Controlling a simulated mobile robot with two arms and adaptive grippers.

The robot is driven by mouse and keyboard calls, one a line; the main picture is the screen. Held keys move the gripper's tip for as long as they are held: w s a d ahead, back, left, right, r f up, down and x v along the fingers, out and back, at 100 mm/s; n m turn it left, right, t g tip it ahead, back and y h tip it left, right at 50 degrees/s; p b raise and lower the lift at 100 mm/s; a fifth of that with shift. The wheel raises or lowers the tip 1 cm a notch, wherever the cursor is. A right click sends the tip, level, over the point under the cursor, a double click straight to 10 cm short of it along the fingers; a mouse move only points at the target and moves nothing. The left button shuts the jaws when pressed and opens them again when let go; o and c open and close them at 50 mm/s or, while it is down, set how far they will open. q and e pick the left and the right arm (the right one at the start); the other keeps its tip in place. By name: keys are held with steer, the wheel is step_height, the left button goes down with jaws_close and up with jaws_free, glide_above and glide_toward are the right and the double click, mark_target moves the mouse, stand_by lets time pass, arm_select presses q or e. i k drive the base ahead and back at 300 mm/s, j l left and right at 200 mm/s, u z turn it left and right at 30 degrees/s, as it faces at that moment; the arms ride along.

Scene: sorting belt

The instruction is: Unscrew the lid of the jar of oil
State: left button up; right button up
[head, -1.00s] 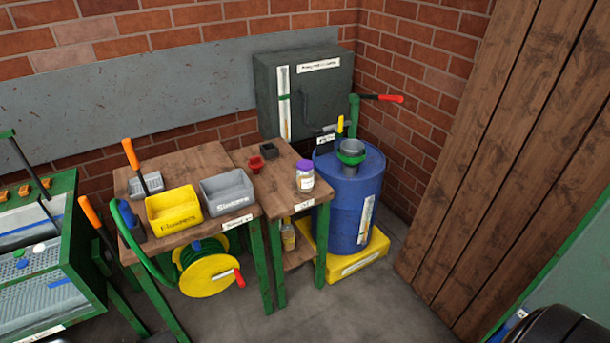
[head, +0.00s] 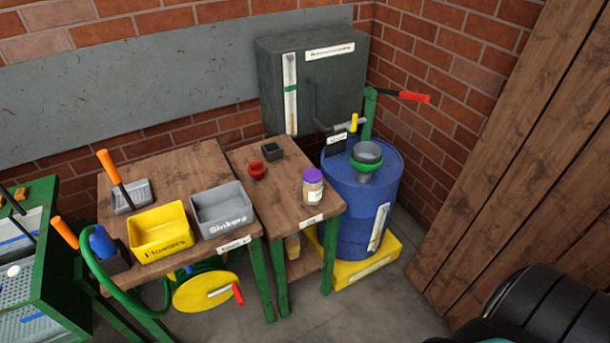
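A small jar (head: 312,189) with a purple lid (head: 313,175) and a pale label stands upright on the right-hand wooden table (head: 285,203), near its right edge. The lid sits on top of the jar. A second, yellowish container (head: 292,246) stands on the shelf under this table, partly hidden by the table top and legs. I cannot tell from the labels which one holds oil. Neither of my grippers shows in the head view. Nothing touches the purple-lidded jar.
A blue drum (head: 355,215) with a funnel (head: 366,157) stands on a yellow base right of the table. Yellow (head: 163,248) and grey (head: 226,224) bins sit on the left table. A red item (head: 257,170) and dark box (head: 272,149) lie behind the jar. Open floor lies in front.

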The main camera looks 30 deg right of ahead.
mark_target(311, 193)
steer(key=i+l, duration=0.15)
steer(key=l, duration=0.15)
steer(key=i+l+u, duration=0.1)
steer(key=i+l, duration=0.25)
steer(key=l, duration=0.3)
steer(key=i+l+u, duration=0.1)
steer(key=l, duration=0.75)
steer(key=k+l+u, duration=0.15)
steer(key=l, duration=0.95)
steer(key=k+l+u, duration=0.1)
steer(key=l, duration=0.45)
